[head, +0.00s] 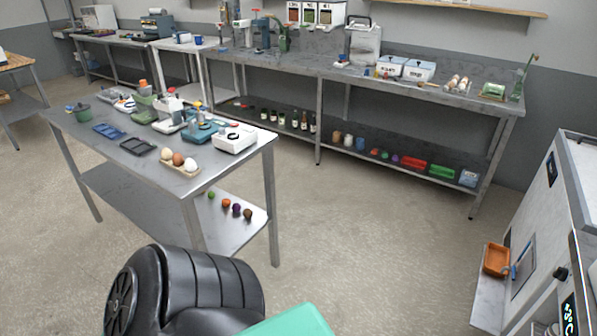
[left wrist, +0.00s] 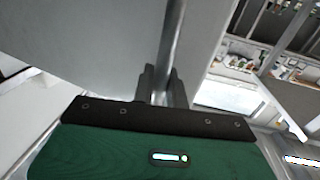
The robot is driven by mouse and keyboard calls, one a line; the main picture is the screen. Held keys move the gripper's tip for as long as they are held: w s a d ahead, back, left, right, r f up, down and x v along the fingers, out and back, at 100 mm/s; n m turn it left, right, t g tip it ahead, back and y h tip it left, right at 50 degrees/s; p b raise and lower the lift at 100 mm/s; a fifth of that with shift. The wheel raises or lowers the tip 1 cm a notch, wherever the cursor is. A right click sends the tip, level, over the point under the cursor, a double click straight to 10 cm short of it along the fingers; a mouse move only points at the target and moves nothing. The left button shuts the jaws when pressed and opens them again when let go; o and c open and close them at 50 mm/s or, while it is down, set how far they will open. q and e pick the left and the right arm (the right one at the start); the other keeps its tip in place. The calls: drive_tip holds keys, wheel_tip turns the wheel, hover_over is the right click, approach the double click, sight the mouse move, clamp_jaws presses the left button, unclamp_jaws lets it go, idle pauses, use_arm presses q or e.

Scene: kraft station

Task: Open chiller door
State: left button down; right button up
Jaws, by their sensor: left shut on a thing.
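In the left wrist view my left gripper (left wrist: 161,88) is shut on an upright round metal bar handle (left wrist: 171,45), its two dark fingers on either side of it. The bar runs up in front of a smooth pale grey panel (left wrist: 85,40), which looks like the chiller door. The view is too close to show the whole chiller or how far its door stands open. In the head view neither gripper shows; only part of my own arm shows at the bottom. My right gripper is in neither view.
A steel table (head: 70,125) with eggs and small devices stands at the left. A long workbench (head: 330,72) lines the back wall. A white machine (head: 565,190) with a dark display and an orange tray (head: 496,259) stands at the right. The floor (head: 370,240) between is clear.

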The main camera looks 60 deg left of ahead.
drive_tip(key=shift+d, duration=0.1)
use_arm(q)
drive_tip(key=c, duration=1.5)
unclamp_jaws()
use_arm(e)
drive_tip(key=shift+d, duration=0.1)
use_arm(q)
drive_tip(key=shift+s, duration=0.1)
